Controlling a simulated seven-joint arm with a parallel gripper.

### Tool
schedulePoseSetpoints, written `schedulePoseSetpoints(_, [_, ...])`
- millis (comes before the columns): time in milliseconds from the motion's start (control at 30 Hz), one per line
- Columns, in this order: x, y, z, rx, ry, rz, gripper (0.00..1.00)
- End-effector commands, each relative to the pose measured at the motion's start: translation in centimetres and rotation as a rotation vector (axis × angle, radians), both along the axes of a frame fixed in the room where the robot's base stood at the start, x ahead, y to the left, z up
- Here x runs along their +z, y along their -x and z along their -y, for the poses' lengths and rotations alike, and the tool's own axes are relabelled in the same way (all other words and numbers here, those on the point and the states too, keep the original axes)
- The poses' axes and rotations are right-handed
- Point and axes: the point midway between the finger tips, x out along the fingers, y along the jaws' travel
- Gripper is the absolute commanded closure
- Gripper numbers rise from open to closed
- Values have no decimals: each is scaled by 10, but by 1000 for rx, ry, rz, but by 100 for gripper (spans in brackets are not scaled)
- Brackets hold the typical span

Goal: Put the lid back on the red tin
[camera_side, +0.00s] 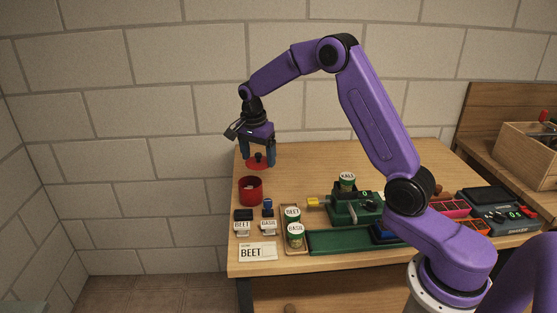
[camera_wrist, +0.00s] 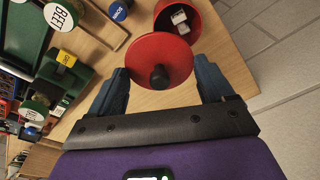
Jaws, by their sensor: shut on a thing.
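The red lid (camera_side: 257,165) with a black knob is held by my gripper (camera_side: 258,158), above the back left of the table. In the wrist view the lid (camera_wrist: 150,57) lies between the two blue fingers of my gripper (camera_wrist: 160,80), and its knob points toward the camera. The open red tin (camera_side: 250,191) stands on the table below and in front of the lid. In the wrist view the tin (camera_wrist: 196,30) is partly hidden behind the lid, and pale packets show inside it.
Labelled stands and a BEET card (camera_side: 257,252) are in front of the tin. A tray with BEET and BASIL jars (camera_side: 294,234) stands to its right. A green device (camera_side: 350,208) with a KALE jar (camera_side: 347,181) is further right. The table behind is clear.

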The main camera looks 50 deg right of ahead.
Motion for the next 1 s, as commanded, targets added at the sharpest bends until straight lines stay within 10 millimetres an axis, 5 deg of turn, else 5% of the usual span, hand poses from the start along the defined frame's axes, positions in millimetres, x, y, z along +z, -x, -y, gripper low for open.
schedulePoseSetpoints(300, [-2,-28,-11,1,-3,-2,48])
schedulePoseSetpoints(1000, [-51,-29,-11,2,-3,-3,48])
